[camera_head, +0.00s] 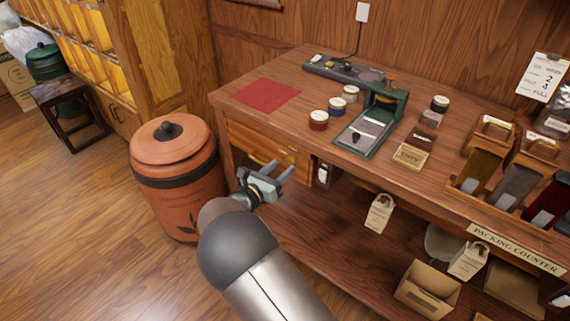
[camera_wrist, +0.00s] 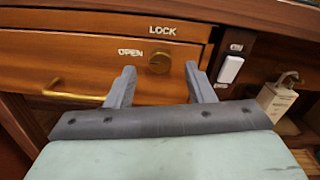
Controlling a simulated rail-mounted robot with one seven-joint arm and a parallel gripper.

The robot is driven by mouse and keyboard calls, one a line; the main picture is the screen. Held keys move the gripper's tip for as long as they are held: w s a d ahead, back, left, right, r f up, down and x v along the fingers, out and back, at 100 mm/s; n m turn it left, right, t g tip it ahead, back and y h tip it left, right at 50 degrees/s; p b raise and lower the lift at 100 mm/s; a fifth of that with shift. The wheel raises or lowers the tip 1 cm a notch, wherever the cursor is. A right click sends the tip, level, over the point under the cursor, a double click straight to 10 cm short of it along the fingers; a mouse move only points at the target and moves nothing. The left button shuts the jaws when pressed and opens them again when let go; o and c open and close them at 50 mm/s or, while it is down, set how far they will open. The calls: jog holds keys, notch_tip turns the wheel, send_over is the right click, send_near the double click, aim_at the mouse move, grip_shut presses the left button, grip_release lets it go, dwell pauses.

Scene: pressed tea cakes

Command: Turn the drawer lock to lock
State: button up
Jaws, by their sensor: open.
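The drawer (camera_head: 262,148) is in the counter's left end and looks shut. In the wrist view its wooden front (camera_wrist: 110,60) has a brass handle (camera_wrist: 75,93) at the left. The round brass lock knob (camera_wrist: 159,62) sits on the drawer front, under the word LOCK and right of the word OPEN. Which way the knob points is too small to tell. My gripper (camera_head: 284,172) is in front of the drawer, and in the wrist view its open fingers (camera_wrist: 160,80) stand either side of the knob, apart from it. Nothing is between the fingers.
A white switch (camera_wrist: 231,68) is mounted right of the drawer, close to the right finger. A terracotta jar (camera_head: 178,180) stands on the floor left of the counter (camera_head: 330,90). A paper bag (camera_head: 380,213) is below, on the lower shelf.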

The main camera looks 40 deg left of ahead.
aim_at(290, 155)
jog(key=shift+w, duration=1.45)
jog(key=c, duration=1)
